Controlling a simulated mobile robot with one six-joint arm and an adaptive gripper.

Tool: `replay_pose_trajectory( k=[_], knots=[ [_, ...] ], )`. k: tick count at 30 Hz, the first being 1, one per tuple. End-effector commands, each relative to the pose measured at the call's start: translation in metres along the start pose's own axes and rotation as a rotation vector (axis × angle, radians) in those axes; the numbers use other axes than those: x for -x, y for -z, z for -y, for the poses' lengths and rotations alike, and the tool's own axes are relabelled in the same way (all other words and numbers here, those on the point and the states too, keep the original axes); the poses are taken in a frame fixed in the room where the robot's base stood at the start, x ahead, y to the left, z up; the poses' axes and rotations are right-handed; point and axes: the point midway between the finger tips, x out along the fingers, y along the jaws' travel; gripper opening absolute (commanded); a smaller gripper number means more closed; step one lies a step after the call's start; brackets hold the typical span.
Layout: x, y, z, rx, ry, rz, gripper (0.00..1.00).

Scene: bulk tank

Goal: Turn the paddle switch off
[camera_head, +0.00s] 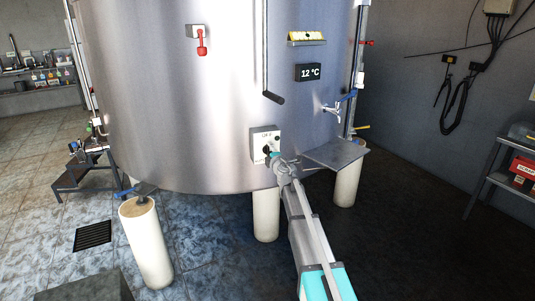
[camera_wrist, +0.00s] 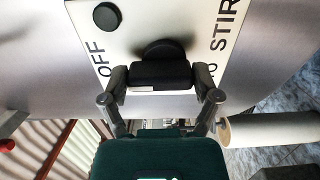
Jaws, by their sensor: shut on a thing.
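The paddle switch is a black knob (camera_wrist: 163,50) on a white plate (camera_wrist: 187,20) lettered OFF on the left and STIR on the right in the wrist view. Its grip bar lies across that picture between my fingertips. In the head view the switch box (camera_head: 257,142) is low on the front of the steel tank, and my gripper (camera_head: 271,155) reaches it from below. My gripper (camera_wrist: 160,77) is shut on the knob, one finger at each end of the bar. A round black button (camera_wrist: 107,16) sits beside OFF. Which label the knob points to is unclear.
The steel tank (camera_head: 180,95) stands on pale legs (camera_head: 265,215). A grey shelf plate (camera_head: 337,152) and a tap (camera_head: 332,108) are right of the switch box. A black-ended lever (camera_head: 272,97) hangs above it. A red-handled fitting (camera_head: 202,45) is higher left.

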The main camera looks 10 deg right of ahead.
Motion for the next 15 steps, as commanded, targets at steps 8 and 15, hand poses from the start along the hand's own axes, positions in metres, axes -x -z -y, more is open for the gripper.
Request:
replay_pose_trajectory(
  k=[8,15],
  knots=[
    [0.0004,0.0020,0.0002,-0.025,0.000,-0.005,0.32],
    [0.0004,0.0020,0.0002,-0.024,0.000,-0.005,0.82]
  ],
)
